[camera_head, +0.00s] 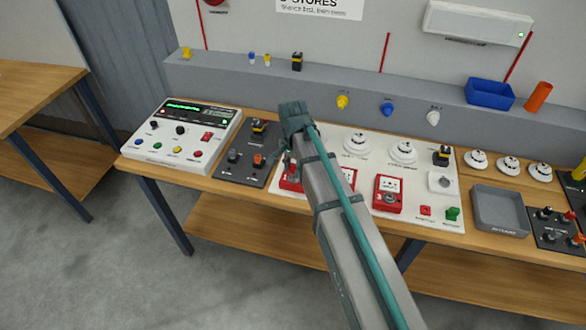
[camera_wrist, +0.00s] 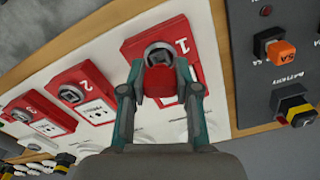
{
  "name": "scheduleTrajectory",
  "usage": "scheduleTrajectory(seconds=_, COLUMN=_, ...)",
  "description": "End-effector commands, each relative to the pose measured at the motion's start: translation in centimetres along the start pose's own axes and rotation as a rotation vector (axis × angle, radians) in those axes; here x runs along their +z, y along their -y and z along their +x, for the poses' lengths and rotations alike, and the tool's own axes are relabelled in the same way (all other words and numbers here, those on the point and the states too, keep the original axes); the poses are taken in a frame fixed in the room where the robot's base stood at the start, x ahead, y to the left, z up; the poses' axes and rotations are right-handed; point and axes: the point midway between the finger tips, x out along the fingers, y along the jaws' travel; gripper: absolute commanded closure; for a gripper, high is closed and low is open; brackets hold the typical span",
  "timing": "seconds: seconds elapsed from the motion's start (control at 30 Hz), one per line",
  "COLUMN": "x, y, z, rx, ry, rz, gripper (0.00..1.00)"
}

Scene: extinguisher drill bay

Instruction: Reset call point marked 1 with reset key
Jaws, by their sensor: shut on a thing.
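Call point 1 (camera_wrist: 188,47) is a red box with a white "1" and a round grey lock-like part on its face. In the head view its red body (camera_head: 290,182) shows only partly behind my arm. My gripper (camera_wrist: 161,88) is over its face, fingers pointing at it. The fingers are shut on a small red piece (camera_wrist: 160,84), which I take to be the reset key. The red piece lines up with the round part. I cannot tell whether its tip is inside. In the head view my gripper (camera_head: 286,163) hides the key.
Call points 2 (camera_wrist: 78,92) and 3 (camera_wrist: 38,117) stand beside it on the white board. A dark panel with an orange button (camera_wrist: 281,51) is close on the other side. A control panel (camera_head: 183,134) stands at the left, a grey tray (camera_head: 499,232) at the right.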

Motion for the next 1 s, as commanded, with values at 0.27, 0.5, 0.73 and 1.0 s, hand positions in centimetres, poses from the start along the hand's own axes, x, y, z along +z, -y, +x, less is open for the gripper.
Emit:
scheduleTrajectory(seconds=0.27, x=0.0, y=0.0, z=-0.9, rx=0.000, ry=0.000, rz=0.000, gripper=1.00)
scheduleTrajectory(seconds=0.5, x=0.0, y=0.0, z=-1.5, rx=0.000, ry=0.000, rz=0.000, gripper=1.00)
scheduleTrajectory(seconds=0.73, x=0.0, y=0.0, z=-2.1, rx=0.000, ry=0.000, rz=0.000, gripper=1.00)
scheduleTrajectory(seconds=1.0, x=0.0, y=0.0, z=-2.7, rx=0.000, ry=0.000, rz=0.000, gripper=1.00)
